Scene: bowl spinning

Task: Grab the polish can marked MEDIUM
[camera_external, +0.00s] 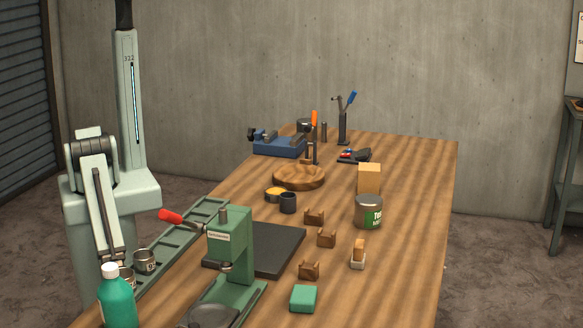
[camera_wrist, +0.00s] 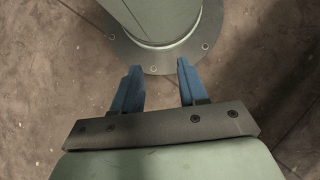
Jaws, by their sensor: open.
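No can in view shows a readable MEDIUM marking. Two small metal cans stand at the left by the green slotted rail (camera_external: 185,243): one can (camera_external: 145,261) is in plain view, and the other (camera_external: 126,274) is partly hidden by my arm and the green bottle. Their dark lettering is too small to read. A larger grey can (camera_external: 369,211) with a green and white label stands on the right of the table. My gripper (camera_wrist: 160,67) is open in the wrist view, its two blue fingers apart with nothing between them. It points down toward the floor and my own base, away from the cans.
A green press (camera_external: 232,250) with a red handle stands near the rail. A green bottle (camera_external: 117,300) with a white cap is at the front left. Wooden blocks, a dark mat (camera_external: 283,250) and a wooden bowl (camera_external: 299,176) occupy the table (camera_external: 420,180). The table's right strip is mostly clear.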

